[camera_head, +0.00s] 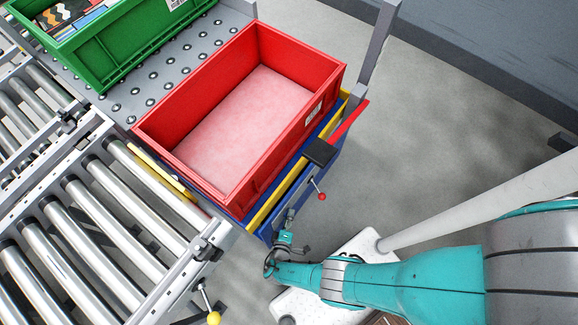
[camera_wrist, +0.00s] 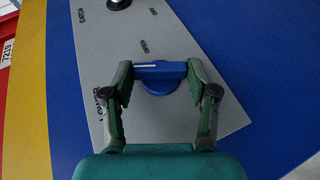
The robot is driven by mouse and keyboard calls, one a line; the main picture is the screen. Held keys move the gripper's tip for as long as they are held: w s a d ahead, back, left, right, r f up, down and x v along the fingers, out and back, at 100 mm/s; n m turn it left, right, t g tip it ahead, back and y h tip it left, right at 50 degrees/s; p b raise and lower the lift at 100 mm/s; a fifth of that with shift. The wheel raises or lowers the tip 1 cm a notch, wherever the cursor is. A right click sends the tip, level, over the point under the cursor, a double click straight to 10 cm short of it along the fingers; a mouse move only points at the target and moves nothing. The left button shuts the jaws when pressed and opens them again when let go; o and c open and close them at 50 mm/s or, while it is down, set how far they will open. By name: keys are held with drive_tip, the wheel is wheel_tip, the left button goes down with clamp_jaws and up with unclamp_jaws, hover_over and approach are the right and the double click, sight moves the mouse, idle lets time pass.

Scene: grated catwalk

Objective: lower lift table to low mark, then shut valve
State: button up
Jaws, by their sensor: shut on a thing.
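The blue valve knob (camera_wrist: 160,84) has a bar handle with a white line and sits on a grey labelled plate (camera_wrist: 190,45). In the wrist view its bar lies crosswise, and my gripper (camera_wrist: 160,69) is shut on its two ends. The plate is fixed to a blue side panel (camera_wrist: 270,60) and bears the word LOWER and other small labels. In the head view my gripper (camera_head: 284,241) is at the near corner of the lift table (camera_head: 262,214), which has blue and yellow edges. The low mark cannot be made out.
An empty red crate (camera_head: 160,130) stands on the lift table. A lever with a red ball (camera_head: 321,196) sticks out beside my gripper. Roller conveyors (camera_head: 95,215) lie left, with a filled green crate (camera_head: 100,60) behind. Clear grey floor (camera_head: 440,130) lies right.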

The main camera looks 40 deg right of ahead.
drive_tip(key=o, duration=1.2)
drive_tip(key=shift+c, duration=0.2)
drive_tip(key=shift+s, duration=0.1)
drive_tip(key=v, duration=0.7)
drive_tip(key=shift+s+a, duration=0.1)
